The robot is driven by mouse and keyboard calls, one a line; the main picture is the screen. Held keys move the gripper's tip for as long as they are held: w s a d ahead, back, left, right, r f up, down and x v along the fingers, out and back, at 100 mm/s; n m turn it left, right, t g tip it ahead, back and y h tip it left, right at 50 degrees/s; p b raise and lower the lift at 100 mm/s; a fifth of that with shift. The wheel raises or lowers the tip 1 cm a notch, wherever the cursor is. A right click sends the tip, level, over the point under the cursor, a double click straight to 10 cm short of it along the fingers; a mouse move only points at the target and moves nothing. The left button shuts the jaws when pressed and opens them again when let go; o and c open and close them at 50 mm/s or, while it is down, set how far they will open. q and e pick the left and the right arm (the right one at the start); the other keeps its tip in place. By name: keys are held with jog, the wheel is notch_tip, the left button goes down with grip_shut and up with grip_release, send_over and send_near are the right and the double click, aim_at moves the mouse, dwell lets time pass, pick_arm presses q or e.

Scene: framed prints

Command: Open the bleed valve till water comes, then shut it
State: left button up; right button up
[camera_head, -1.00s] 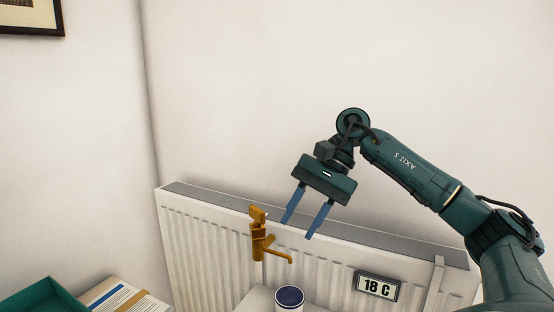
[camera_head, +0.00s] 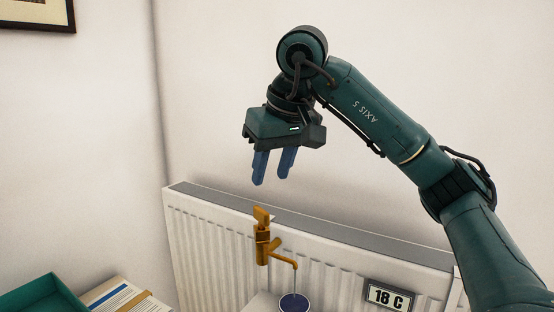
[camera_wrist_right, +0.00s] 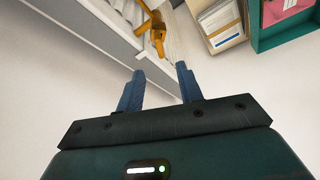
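The brass-coloured bleed valve (camera_head: 262,246) is at the left part of the white radiator (camera_head: 215,240), with its handle (camera_head: 261,215) on top and a spout bending right and down. A thin line, seemingly water, runs from the spout to the dark-topped cup (camera_head: 294,303) below. My right gripper (camera_head: 270,181) is above the handle, pointing down, its blue fingers apart with nothing between them. In the right wrist view the valve (camera_wrist_right: 156,32) shows beyond the open fingers (camera_wrist_right: 160,68), apart from them. My left gripper is not in view.
A display reading 18 C (camera_head: 388,297) is on the radiator's right part. A green tray (camera_head: 40,297) and a box with papers (camera_head: 125,298) are at lower left. A framed print (camera_head: 40,14) hangs at upper left. The wall around my gripper is clear.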

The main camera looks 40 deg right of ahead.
aim_at(262, 209)
jog(key=x, duration=1)
jog(key=shift+f, duration=0.2)
jog(key=shift+c, duration=0.3)
grip_shut()
